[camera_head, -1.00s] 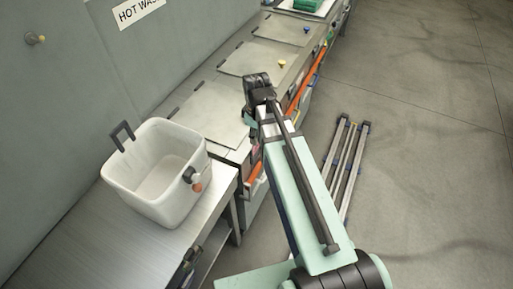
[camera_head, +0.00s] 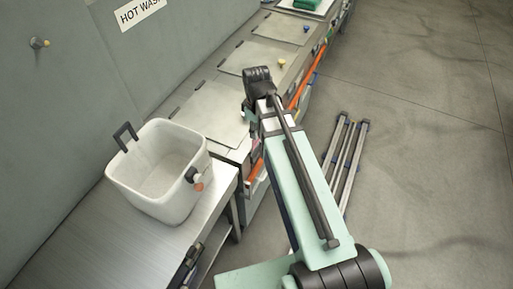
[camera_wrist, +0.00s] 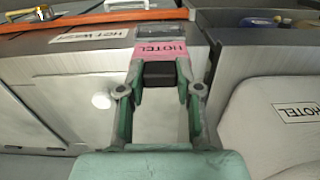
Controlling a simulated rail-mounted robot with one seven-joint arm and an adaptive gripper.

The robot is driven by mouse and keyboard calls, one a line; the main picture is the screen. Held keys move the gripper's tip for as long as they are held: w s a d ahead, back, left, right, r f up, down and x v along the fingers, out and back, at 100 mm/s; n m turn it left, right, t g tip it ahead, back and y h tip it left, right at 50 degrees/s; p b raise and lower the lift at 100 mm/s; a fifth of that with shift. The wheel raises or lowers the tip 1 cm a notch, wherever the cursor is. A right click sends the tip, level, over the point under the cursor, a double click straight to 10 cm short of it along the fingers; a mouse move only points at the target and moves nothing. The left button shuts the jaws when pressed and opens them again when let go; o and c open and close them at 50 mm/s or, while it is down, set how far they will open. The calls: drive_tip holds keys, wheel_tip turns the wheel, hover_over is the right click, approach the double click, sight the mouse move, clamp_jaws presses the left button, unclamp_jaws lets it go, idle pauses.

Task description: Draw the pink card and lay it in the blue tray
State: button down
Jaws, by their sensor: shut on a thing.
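The pink card (camera_wrist: 160,50) shows in the wrist view, with dark lettering "HOTEL". My gripper (camera_wrist: 160,74) is shut on its near edge, with the dark fingertip pads against it. A dark, partly clear holder (camera_wrist: 161,33) lies at the card's far edge; I cannot tell whether the card is still partly inside it. In the head view my arm hides most of the gripper and the card. I see no blue tray that I can make out in either view.
A pale bag labelled "HOTEL" (camera_wrist: 277,125) is close at right in the wrist view. A white bin (camera_head: 160,172) stands on the metal bench. An orange rail (camera_head: 305,78) runs along the counter front.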

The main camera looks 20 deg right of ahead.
drive_tip(key=shift+r, duration=0.1)
drive_tip(key=shift+r+p, duration=1.6)
drive_tip(key=shift+r, duration=0.35)
